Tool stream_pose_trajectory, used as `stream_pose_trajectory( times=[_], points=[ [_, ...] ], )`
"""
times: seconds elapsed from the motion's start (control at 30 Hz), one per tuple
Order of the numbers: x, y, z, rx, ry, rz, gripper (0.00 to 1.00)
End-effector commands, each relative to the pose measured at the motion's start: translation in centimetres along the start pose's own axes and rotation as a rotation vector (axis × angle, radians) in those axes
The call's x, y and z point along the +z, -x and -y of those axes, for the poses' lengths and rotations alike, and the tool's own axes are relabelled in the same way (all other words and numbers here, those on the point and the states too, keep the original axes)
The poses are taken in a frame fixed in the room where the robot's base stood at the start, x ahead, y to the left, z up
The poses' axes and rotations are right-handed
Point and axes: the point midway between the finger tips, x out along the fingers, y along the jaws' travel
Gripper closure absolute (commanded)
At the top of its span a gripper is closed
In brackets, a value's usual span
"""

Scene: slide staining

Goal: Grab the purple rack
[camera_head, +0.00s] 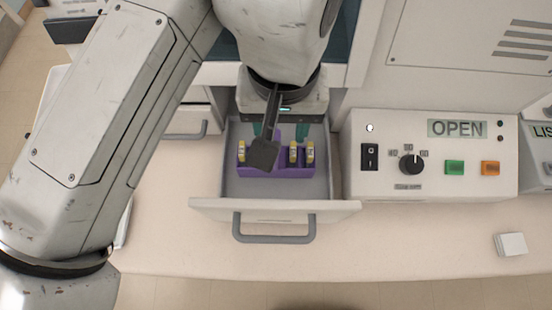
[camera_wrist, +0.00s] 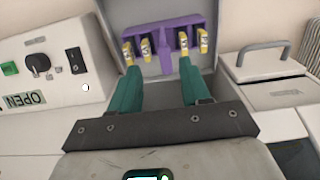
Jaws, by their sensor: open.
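The purple rack (camera_head: 276,172) sits in an open drawer (camera_head: 232,187) in the head view. Several yellow-and-white pieces stand in its slots. It also shows in the wrist view (camera_wrist: 165,36), beyond my fingertips. My gripper (camera_wrist: 160,70) has two green fingers, spread apart and empty. The fingers point toward the rack, one toward each side of its middle. In the head view my wrist and a dark bracket hide part of the rack and most of the fingers. I cannot tell whether the fingertips touch the rack.
The drawer's front wall and grey handle (camera_head: 274,238) stick out over the pale counter (camera_head: 400,238). A control box with an OPEN sign (camera_head: 457,128) stands right of the drawer. A small white block (camera_head: 511,244) lies at the right. A closed drawer (camera_head: 188,124) is at the left.

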Motion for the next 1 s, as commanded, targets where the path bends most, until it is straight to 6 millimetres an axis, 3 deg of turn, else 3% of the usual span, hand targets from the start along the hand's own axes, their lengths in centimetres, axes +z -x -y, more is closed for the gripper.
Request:
stream_pose_trajectory(
  times=[0.27, 0.63, 1.0],
  points=[
    [-0.1, -1.4, 0.2, 0.0, 0.0, 0.002, 0.53],
    [-0.5, -5.4, 0.7, -0.001, 0.0, 0.001, 0.53],
    [-0.5, -5.5, 0.7, 0.0, 0.0, 0.001, 0.56]
  ],
)
